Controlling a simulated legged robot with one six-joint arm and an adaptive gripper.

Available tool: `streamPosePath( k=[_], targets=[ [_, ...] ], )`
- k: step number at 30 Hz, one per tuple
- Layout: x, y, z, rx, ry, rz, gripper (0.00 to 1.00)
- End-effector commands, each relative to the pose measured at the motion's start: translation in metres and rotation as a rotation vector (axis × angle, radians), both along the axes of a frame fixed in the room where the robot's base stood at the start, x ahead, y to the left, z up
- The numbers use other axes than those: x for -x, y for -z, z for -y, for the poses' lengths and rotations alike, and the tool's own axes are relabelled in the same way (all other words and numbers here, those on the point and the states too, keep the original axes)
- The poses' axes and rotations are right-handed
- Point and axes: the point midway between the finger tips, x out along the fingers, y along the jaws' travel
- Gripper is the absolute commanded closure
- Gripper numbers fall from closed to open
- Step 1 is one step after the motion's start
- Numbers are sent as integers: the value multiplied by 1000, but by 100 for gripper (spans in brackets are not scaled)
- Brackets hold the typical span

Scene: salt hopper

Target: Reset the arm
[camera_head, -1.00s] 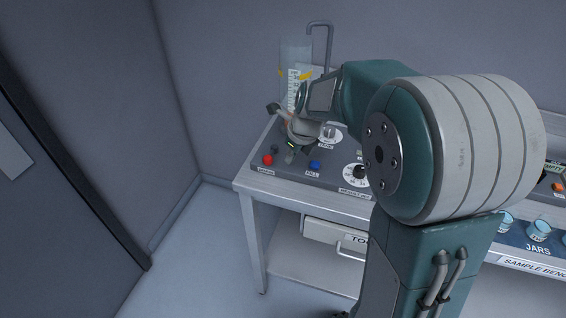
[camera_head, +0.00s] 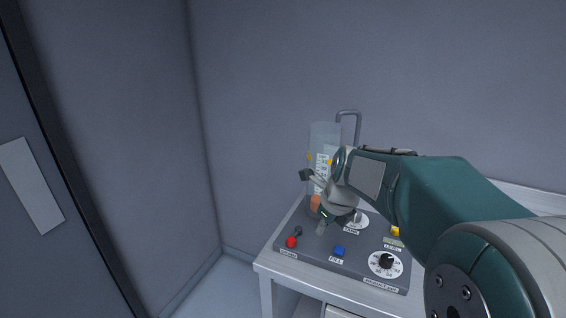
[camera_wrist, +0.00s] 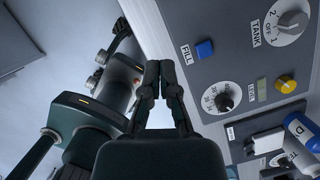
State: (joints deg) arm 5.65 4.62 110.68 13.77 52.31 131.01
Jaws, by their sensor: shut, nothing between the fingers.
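My gripper (camera_wrist: 159,70) is shut with its two dark fingers together and nothing between them. In the head view my gripper (camera_head: 321,226) hangs small and partly unclear over the control panel (camera_head: 312,262), at the end of my green arm. Whether it touches the panel cannot be told. My arm reaches in from the lower right and hides part of the bench.
A blue D-marked object (camera_wrist: 302,132) is at right.

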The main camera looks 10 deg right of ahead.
Motion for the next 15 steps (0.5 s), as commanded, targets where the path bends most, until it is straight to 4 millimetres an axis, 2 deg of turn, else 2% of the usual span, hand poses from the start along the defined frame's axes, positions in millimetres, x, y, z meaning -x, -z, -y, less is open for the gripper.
streamPosePath(
  k=[5, 15],
  targets=[
    [24, -16, -4, 80, -229, 65, 100],
    [95, -44, -8, 359, -953, 223, 100]
  ],
)
